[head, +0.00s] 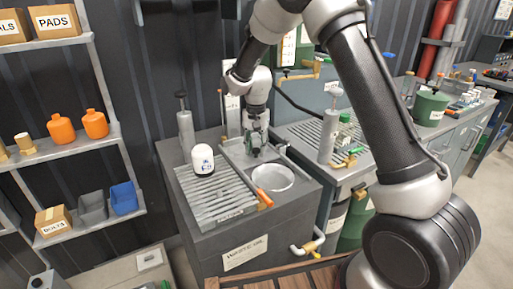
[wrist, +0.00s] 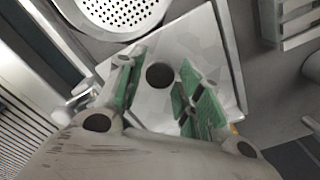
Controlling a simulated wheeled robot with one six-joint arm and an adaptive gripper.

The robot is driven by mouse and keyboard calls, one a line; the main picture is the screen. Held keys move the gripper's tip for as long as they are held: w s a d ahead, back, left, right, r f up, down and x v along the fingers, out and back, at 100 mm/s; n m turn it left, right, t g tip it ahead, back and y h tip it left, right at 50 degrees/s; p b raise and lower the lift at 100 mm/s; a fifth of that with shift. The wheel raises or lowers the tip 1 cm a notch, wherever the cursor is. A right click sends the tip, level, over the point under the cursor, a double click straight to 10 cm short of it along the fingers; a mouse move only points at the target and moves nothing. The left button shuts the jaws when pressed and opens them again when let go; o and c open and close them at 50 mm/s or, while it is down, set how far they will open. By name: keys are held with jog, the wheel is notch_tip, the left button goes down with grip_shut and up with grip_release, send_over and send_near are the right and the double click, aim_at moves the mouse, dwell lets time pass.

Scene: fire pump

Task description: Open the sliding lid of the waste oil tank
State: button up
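The waste oil tank (head: 243,238) is a dark grey box with a "WASTE OIL" label on its front. On its top, a round perforated strainer (head: 272,178) lies uncovered; it also shows in the wrist view (wrist: 122,12). Behind it, under my gripper (head: 256,152), is a flat pale plate (head: 236,151) that looks like the sliding lid. In the wrist view, this plate (wrist: 205,45) has a dark round spot (wrist: 160,76), a hole or a knob. My gripper's green-padded fingers (wrist: 158,88) are apart on either side of this spot. Contact with the plate cannot be told.
A slatted drain rack (head: 213,193) with a white oil filter (head: 203,160) is left of the strainer. An orange handle (head: 264,198) is at the tank's front edge. A hand pump (head: 185,130) stands back left, another (head: 328,135) to the right. Shelves are at far left.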

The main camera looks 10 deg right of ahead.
jog(key=shift+o, duration=0.3)
notch_tip(320, 180, up, 12)
dwell(0.4)
jog(key=s+d+r+n+t, duration=0.1)
jog(key=s+d+r, duration=0.2)
jog(key=s+d, duration=0.3)
jog(key=s+d+r+n+t, duration=0.2)
jog(key=s+d+r, duration=0.2)
jog(key=s, duration=1.3)
jog(key=s+d+r+n+t, duration=0.1)
jog(key=s+d+r+n, duration=0.1)
jog(key=s+d, duration=0.8)
jog(key=shift+s+r, duration=0.75)
jog(key=shift+s, duration=0.05)
